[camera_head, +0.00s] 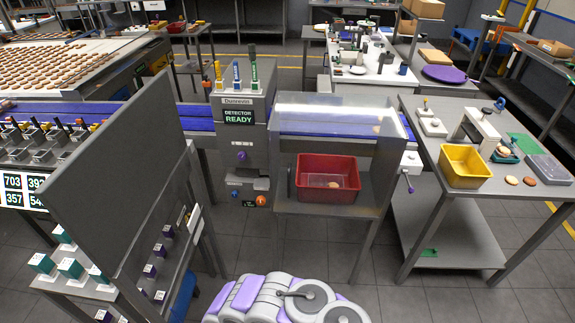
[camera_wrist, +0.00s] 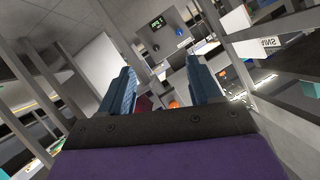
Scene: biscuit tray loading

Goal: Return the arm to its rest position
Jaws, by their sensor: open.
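My gripper (camera_wrist: 161,88) shows in the wrist view with its two blue-grey fingers well apart. Nothing is between them but the distant scene. In the head view, white and purple parts of my own body and arm (camera_head: 285,300) sit low at the bottom centre, but my fingers cannot be made out there. The wrist view is strongly tilted.
The detector cabinet (camera_head: 241,135) reads "DETECTOR READY". Right of it, a red bin (camera_head: 312,191) holding a biscuit stands on a stand. A yellow bin (camera_head: 463,166) stands on the right table (camera_head: 435,150). A large grey panel (camera_head: 115,165) rises at left. Floor before the stand is clear.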

